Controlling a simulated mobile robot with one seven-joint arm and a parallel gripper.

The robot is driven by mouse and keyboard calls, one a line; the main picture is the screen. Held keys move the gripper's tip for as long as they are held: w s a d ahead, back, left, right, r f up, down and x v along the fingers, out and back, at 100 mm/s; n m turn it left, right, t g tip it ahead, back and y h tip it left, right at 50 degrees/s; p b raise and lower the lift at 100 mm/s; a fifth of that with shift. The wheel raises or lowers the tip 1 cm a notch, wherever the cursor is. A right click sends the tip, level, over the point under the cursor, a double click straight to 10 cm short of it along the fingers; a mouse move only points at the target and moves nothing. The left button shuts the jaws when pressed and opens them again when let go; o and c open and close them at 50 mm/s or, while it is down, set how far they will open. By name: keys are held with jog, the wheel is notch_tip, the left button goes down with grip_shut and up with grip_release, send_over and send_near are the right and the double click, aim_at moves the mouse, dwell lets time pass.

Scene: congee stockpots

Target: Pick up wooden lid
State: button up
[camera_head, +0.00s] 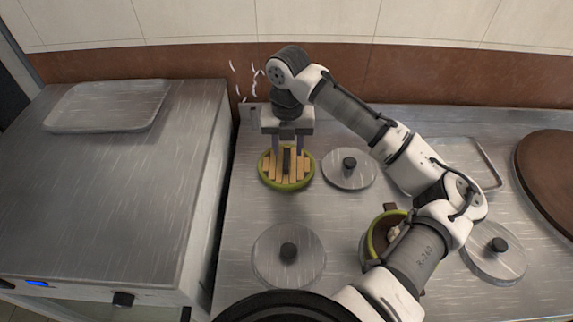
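The wooden lid (271,174) is round, with light wooden slats, a green rim and a dark bar handle across its middle. It lies at the back left of the steel counter. My gripper (287,158) points down right over it, with one finger on each side of the handle. The fingers look apart, with the dark handle visible between them. Whether they touch the handle I cannot tell. The surface under the lid is hidden.
Metal lids with black knobs lie right of it (349,169), in front (288,255) and at the right (494,253). A green-rimmed pot (378,236) is partly behind my arm. A brown round board (550,175) is far right. A tray (107,106) rests on the left unit.

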aim_at(286, 161)
jog(key=shift+a+f+p, duration=0.15)
jog(key=shift+f+p, duration=0.25)
jog(key=shift+f, duration=1.9)
grip_shut()
